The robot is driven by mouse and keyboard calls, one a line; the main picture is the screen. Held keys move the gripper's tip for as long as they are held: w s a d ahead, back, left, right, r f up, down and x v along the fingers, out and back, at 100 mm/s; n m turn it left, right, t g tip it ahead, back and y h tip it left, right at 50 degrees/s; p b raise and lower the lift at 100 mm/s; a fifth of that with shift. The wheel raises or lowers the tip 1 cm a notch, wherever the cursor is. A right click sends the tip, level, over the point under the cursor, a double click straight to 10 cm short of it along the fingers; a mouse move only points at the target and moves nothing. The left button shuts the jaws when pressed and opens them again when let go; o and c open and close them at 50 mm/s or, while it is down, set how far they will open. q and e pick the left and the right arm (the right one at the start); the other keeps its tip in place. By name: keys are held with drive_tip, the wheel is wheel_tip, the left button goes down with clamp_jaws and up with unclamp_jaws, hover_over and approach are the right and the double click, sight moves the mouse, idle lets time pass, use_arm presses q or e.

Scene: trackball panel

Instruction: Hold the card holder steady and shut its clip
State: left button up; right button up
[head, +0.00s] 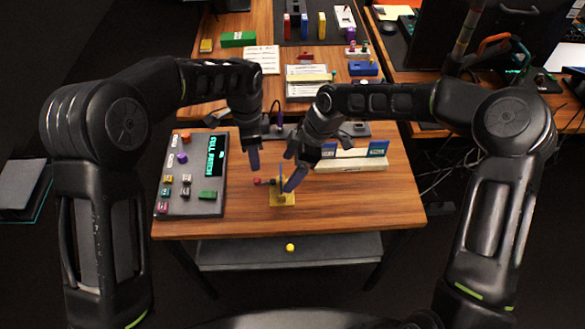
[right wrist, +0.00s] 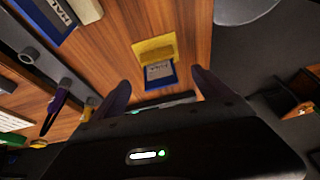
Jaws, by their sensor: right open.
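The yellow card holder (head: 285,201) stands near the front middle of the table, with a thin blue-edged card (right wrist: 160,74) upright in it. The holder also shows in the right wrist view (right wrist: 154,47), ahead of the fingers. Small red pieces (head: 257,181) show just left of it; I cannot tell whether they belong to the clip. My right gripper (head: 292,168) is open and empty, close above the holder, partly covering it. My left gripper (head: 254,160) is above and left of the holder, apart from it; its finger gap is hidden. The clip's state is unclear.
A grey panel (head: 208,180) with several coloured knobs and a green-lettered display is on the left. A cream rack (head: 350,164) with blue cards stands behind right. A yellow ball (head: 290,247) is on the lower shelf. The front right tabletop is clear.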

sight(264, 182)
drive_tip(key=shift+d+f+n, duration=0.2)
drive_tip(key=shift+f+n, duration=0.1)
drive_tip(key=shift+f, duration=0.25)
drive_tip(key=shift+f, duration=0.1)
drive_tip(key=shift+x, duration=3.8)
drive_tip(key=shift+c, duration=0.2)
